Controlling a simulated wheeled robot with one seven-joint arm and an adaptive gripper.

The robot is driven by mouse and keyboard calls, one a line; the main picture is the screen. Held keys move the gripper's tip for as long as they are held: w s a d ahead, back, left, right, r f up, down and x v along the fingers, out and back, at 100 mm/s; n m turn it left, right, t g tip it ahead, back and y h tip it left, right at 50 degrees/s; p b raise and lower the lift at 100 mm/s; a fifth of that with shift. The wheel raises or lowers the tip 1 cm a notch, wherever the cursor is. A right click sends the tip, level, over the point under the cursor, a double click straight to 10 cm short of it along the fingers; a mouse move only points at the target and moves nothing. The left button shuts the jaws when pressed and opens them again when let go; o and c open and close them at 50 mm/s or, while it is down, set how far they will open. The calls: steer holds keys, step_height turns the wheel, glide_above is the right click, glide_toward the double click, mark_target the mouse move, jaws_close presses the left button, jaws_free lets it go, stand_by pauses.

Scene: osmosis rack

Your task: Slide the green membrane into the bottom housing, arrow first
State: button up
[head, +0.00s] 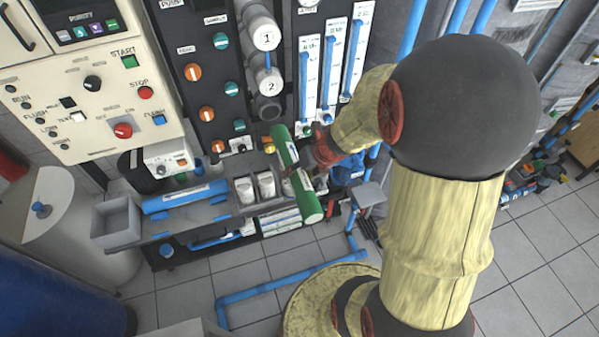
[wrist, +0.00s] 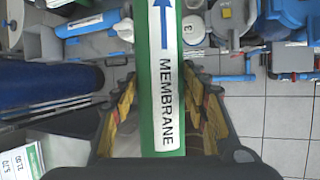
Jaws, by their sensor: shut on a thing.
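The green membrane (head: 287,150) is a long tube held at a slant in the head view, its upper end just below the housings. In the wrist view the membrane (wrist: 149,90) shows a white label reading MEMBRANE and a blue arrow pointing away from my gripper. My gripper (head: 302,178) is shut around it; its yellow and black fingers flank the tube in the wrist view (wrist: 160,95). Housings 1 (head: 266,40) and 2 (head: 270,82) have white numbered caps. The bottom housing (head: 268,109) below them looks dark-ended; I cannot tell its opening clearly.
A grey bench holds two white caps (head: 266,185), a blue tube (head: 186,196) and a grey bin (head: 116,217). In the wrist view a white cap marked 3 (wrist: 193,29) lies beside the membrane. Control panels (head: 95,85) stand left; blue pipes (head: 290,282) run over the floor.

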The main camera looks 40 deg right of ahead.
mark_target(293, 155)
steer(key=shift+w+d, duration=0.25)
steer(key=shift+w, duration=0.7)
steer(key=shift+w+d, duration=0.3)
steer(key=shift+w, duration=0.7)
steer(key=shift+w+d, duration=0.25)
steer(key=shift+w, duration=0.7)
steer(key=shift+r, duration=0.1)
steer(key=shift+p, duration=0.8)
steer(key=shift+w, duration=0.15)
